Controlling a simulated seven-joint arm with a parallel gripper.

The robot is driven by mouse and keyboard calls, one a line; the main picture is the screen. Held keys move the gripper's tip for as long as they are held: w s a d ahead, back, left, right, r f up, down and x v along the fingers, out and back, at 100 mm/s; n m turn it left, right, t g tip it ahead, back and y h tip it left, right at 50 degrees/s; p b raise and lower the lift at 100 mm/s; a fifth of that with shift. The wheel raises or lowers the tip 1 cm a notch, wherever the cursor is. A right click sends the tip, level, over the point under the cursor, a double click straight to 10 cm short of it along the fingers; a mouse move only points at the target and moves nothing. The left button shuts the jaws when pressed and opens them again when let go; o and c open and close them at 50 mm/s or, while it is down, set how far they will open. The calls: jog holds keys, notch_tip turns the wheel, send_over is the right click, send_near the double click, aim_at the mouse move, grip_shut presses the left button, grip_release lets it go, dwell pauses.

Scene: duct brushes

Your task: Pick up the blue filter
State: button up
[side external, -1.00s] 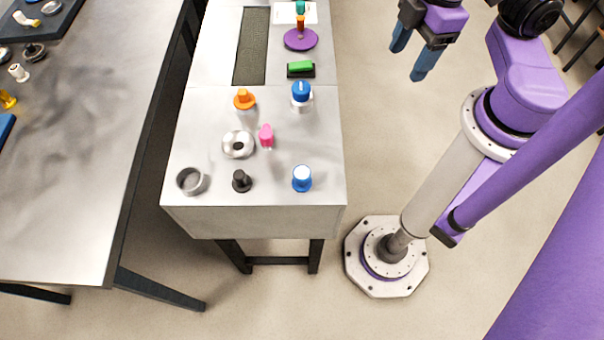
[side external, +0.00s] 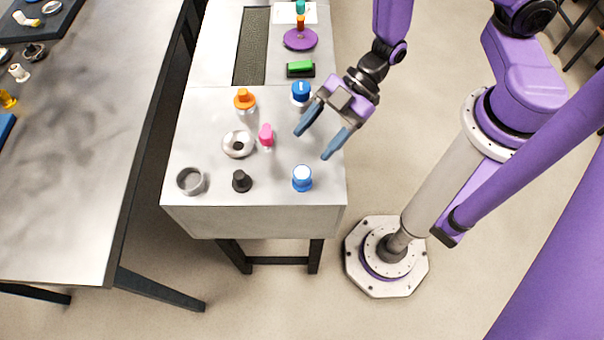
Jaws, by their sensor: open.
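Two small blue items stand along the right side of the metal bench; I cannot tell for sure which one is the blue filter. One is a blue piece with a round white top (side external: 302,178) near the front right corner. My gripper (side external: 311,146) is open and empty, with two blue-grey fingers pointing down and left. In the picture it lies between the two blue items, and it appears to be above the bench, touching neither.
To the left on the bench stand a pink piece (side external: 266,136), a pale ring (side external: 238,144), an orange-topped piece (side external: 244,99), a black knob (side external: 242,181) and a grey cup (side external: 190,181). A green block (side external: 300,68) and purple disc (side external: 300,39) are farther back.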

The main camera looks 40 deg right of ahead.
aim_at(302, 172)
jog(key=shift+s+f+g+y, duration=0.4)
jog(key=shift+s+y, duration=0.4)
jog(key=shift+y, duration=0.2)
jog(key=shift+s+r+m+y, duration=0.25)
jog(key=shift+s+y, duration=0.2)
jog(key=shift+y, duration=0.45)
jog(key=shift+x, duration=3.7)
jog(key=shift+r, duration=0.1)
jog(key=c, duration=1)
